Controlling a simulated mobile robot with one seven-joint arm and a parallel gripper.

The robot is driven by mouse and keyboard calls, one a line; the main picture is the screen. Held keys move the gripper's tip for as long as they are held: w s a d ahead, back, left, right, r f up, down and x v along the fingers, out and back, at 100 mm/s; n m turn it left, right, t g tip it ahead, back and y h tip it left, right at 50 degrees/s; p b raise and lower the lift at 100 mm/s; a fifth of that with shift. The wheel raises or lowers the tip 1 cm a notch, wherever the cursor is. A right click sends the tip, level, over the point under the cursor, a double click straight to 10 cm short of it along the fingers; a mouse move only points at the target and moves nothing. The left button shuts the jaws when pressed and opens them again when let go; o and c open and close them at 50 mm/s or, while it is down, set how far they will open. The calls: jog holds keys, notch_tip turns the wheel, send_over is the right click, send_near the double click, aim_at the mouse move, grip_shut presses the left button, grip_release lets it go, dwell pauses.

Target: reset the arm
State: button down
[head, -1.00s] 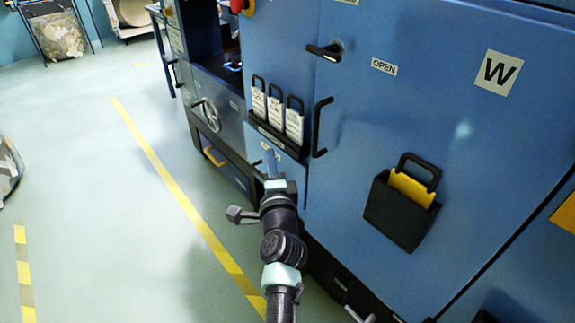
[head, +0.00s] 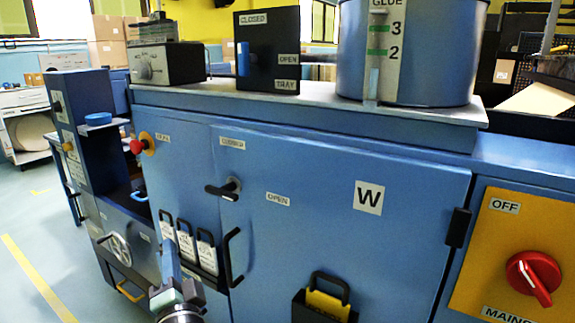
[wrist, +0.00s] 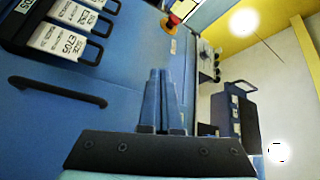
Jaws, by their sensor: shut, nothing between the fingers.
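My gripper (wrist: 161,74) points forward in the wrist view, its two blue fingers together and nothing between them. In the head view my gripper (head: 169,245) shows at the bottom, in front of the blue machine (head: 320,158). Its fingers overlap the left part of the row of white tags (head: 186,240) in this view; I cannot tell how far apart they are. The rest of my arm is mostly below the picture.
The machine door carries a black handle (head: 231,257), a latch lever (head: 222,190) and a black pocket (head: 322,303). A red rotary switch (head: 533,275) sits on a yellow panel at right. A glue tank (head: 430,60) stands on top. Open floor (head: 25,225) lies at left.

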jog(key=s+d+r+n+t+h, duration=0.15)
jog(key=d+r, duration=0.25)
jog(key=r, duration=0.4)
jog(key=s+d+r+n+t, duration=0.2)
jog(key=s+d+r+n, duration=0.15)
jog(key=r, duration=0.45)
jog(key=s+d+r+n+t+h, duration=0.1)
jog(key=s+d+r+t, duration=0.1)
jog(key=d+r, duration=0.4)
jog(key=s+d+r+n+t+h, duration=0.25)
jog(key=s+d+r+h, duration=0.45)
jog(key=s+r, duration=0.65)
notch_tip(320, 180, up, 22)
jog(key=d+t+p, duration=0.1)
jog(key=p, duration=2)
jog(key=shift+f+y, duration=0.25)
jog(key=shift+y, duration=0.2)
